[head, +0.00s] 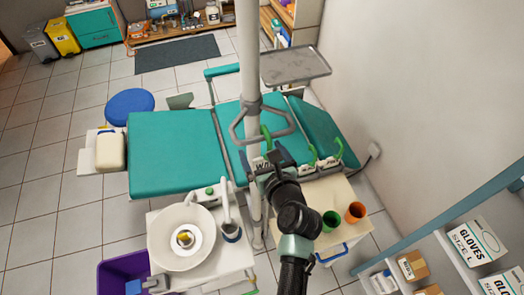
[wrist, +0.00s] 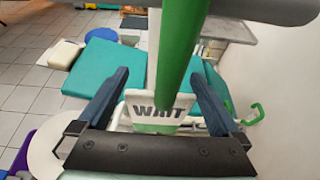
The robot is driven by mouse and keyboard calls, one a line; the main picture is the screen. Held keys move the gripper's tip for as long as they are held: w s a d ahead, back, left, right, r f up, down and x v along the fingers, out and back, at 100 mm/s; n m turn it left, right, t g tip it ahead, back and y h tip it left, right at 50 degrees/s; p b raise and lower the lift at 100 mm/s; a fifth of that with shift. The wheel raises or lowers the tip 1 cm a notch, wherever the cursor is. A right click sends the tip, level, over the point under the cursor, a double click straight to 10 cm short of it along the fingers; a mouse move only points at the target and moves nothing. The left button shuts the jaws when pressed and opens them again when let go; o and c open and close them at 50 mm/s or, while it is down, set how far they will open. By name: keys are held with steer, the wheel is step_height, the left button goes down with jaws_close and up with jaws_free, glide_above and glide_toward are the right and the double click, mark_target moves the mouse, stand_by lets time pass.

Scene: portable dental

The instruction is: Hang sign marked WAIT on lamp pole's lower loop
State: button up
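The WAIT sign (wrist: 158,108) is a white plate with dark letters and a green lower band. In the head view my gripper (head: 268,160) is beside the white lamp pole (head: 249,60), just below a grey angular loop (head: 236,126). The sign's green hook (head: 266,133) overlaps the loop's opening; I cannot tell whether it passes through. A grey bar (wrist: 262,10) crosses the top of the wrist view.
Other green-hooked signs (head: 328,163) stand on the white side table (head: 345,190), with green (head: 331,219) and orange (head: 356,211) cups. A teal dental chair (head: 175,150) lies behind the pole. A grey tray (head: 294,65) is above right. A basin (head: 181,236) is lower left.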

steer(key=b+v, duration=0.1)
steer(key=v, duration=1.2)
steer(key=shift+b, duration=0.3)
